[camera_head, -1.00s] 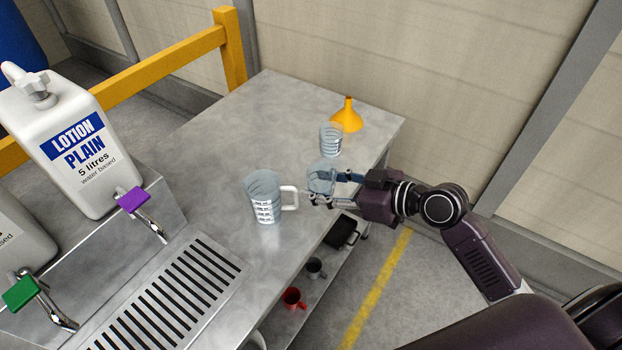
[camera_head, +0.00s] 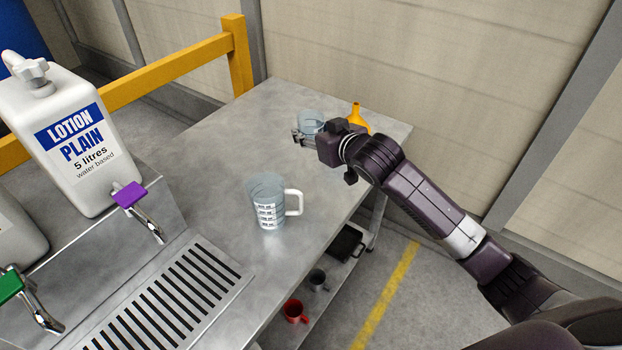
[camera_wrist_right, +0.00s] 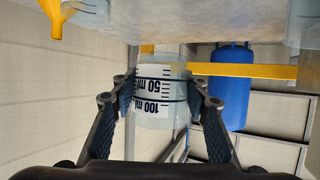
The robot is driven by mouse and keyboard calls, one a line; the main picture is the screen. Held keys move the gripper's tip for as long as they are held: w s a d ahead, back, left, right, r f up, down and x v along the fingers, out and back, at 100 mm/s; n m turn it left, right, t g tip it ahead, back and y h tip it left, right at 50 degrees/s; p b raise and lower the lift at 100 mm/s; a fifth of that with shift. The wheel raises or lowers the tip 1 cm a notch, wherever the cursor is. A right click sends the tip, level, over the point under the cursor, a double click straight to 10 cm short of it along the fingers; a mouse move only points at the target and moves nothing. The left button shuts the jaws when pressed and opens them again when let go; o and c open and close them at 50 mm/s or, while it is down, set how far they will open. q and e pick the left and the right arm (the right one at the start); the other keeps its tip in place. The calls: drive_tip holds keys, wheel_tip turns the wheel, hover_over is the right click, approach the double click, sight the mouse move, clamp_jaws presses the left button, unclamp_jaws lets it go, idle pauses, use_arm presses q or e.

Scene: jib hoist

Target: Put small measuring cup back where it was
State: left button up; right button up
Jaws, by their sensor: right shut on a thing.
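The small measuring cup (camera_head: 311,121) is clear, with a rim that shows just above my right gripper in the head view. My right gripper (camera_head: 301,137) is shut on it, over the far part of the metal table. In the right wrist view, which is upside down, the cup (camera_wrist_right: 160,97) sits between both fingers of the gripper (camera_wrist_right: 160,103), its 50 and 100 ml marks facing me. The cup looks upright. I cannot tell whether its base touches the table. My left gripper is not in view.
A yellow funnel (camera_head: 358,118) stands right behind my gripper. A larger measuring jug (camera_head: 267,205) with a white handle stands nearer. Another clear vessel (camera_wrist_right: 88,10) shows beside the funnel in the wrist view. A lotion container (camera_head: 70,140) is at left. The table's far left is clear.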

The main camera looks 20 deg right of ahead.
sight(311, 185)
wheel_tip(311, 185, down, 15)
drive_tip(key=shift+f, duration=0.2)
idle(0.3)
drive_tip(key=o, duration=1.2)
drive_tip(key=shift+o, duration=0.2)
drive_tip(key=shift+r, duration=0.1)
drive_tip(key=v, duration=1.2)
drive_tip(key=shift+s+d, duration=0.1)
